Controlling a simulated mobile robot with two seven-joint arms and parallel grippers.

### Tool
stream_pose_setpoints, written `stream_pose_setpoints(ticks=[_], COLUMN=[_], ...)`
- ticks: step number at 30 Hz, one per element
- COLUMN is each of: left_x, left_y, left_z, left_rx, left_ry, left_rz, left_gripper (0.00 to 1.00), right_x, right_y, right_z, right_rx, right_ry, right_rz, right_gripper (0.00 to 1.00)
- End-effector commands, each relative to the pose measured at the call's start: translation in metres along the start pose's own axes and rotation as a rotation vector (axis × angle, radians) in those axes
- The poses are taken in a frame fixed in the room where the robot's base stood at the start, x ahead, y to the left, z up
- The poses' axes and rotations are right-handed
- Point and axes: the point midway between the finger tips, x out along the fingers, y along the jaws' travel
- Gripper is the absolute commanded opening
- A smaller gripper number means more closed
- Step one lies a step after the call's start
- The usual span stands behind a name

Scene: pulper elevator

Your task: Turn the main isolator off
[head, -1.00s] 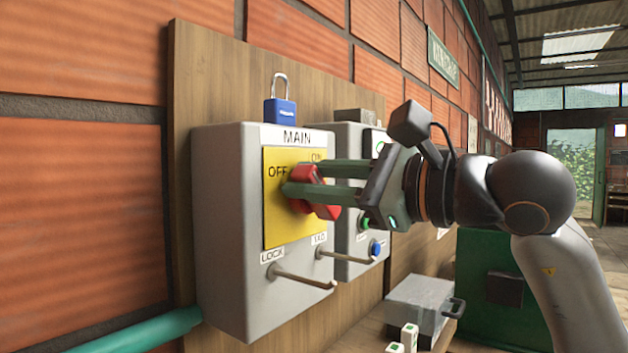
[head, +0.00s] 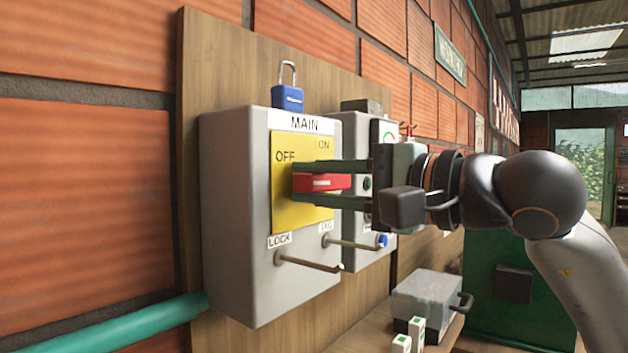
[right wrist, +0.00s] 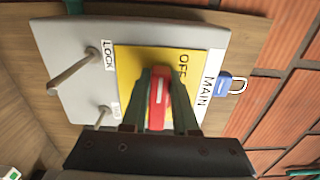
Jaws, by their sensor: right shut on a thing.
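The main isolator is a grey box (head: 235,210) marked MAIN, with a yellow plate (head: 290,215) labelled OFF at upper left and ON at upper right. Its red handle (head: 322,183) lies about level across the plate in the head view. My right gripper (head: 308,182) is shut on the handle, one finger above and one below. In the right wrist view the handle (right wrist: 159,100) sits between the fingers (right wrist: 158,112), and the OFF label is beside its far end. The fingers hide part of the plate. My left gripper is not in view.
A blue padlock (head: 287,97) stands on top of the box. Pegs marked LOCK (head: 310,264) and TAG (head: 352,243) stick out below the plate. A second grey box is just right, partly behind my gripper. A grey case (head: 428,300) sits on the bench below.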

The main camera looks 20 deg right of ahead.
Motion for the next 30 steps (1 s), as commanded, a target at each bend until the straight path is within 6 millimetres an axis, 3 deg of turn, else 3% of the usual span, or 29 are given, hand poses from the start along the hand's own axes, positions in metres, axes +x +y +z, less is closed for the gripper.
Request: stream_pose_setpoints(ticks=[19,20,27,30], left_x=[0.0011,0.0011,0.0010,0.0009], left_y=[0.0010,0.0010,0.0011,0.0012], left_z=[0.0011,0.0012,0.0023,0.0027], left_rx=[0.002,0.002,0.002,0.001], left_ry=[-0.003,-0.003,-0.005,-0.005], left_rz=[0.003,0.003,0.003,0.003], left_gripper=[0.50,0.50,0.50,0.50], right_x=[0.0003,0.0002,0.0000,-0.0001], right_y=[0.0012,0.0011,0.0007,0.0005], right_z=[-0.0075,-0.0075,-0.0065,-0.0050], right_rx=[-0.045,-0.045,-0.044,-0.044], right_ry=[0.020,0.020,0.018,0.014], right_rz=[0.004,0.004,0.002,0.001], right_gripper=[0.00,0.31,0.57,0.57])
